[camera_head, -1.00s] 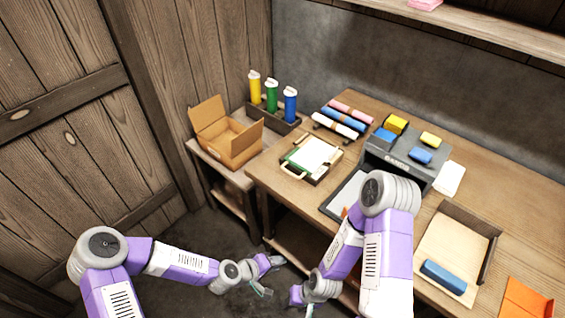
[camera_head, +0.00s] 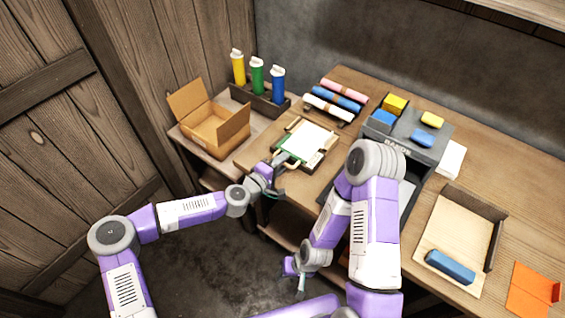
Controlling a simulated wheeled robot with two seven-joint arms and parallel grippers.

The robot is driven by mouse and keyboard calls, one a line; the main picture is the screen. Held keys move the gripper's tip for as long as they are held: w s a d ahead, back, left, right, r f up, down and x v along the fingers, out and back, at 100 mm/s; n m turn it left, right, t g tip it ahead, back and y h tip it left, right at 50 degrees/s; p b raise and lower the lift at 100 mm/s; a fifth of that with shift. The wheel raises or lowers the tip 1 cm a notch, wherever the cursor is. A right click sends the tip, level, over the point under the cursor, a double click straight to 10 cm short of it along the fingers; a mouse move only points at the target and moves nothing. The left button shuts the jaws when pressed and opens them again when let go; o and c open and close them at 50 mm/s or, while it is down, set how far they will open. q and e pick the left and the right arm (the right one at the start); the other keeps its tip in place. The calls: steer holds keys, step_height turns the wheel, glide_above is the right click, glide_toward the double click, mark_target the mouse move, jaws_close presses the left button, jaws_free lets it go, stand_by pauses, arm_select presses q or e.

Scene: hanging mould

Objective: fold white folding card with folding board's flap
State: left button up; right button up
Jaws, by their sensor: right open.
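The white folding card (camera_head: 309,136) lies on the folding board (camera_head: 322,157), a small wooden board with green at its left side and a light handle at its near edge. My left gripper (camera_head: 283,174) is at the board's near left edge, its fingers apart, partly covering the handle. I cannot tell whether it touches the board. My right gripper (camera_head: 296,281) is open and empty, low in front of the table, below the tabletop's edge.
A cardboard box (camera_head: 217,130) and a holder with yellow, green and blue bottles (camera_head: 258,78) stand to the left. Rolls (camera_head: 336,97) lie behind the board. A grey stand (camera_head: 408,148) with coloured blocks and a wooden tray (camera_head: 452,229) with a blue block are to the right.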

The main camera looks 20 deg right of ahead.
arm_select(q)
steer(key=shift+w+d, duration=0.2)
steer(key=shift+d, duration=0.2)
steer(key=shift+c, duration=0.2)
jaws_close()
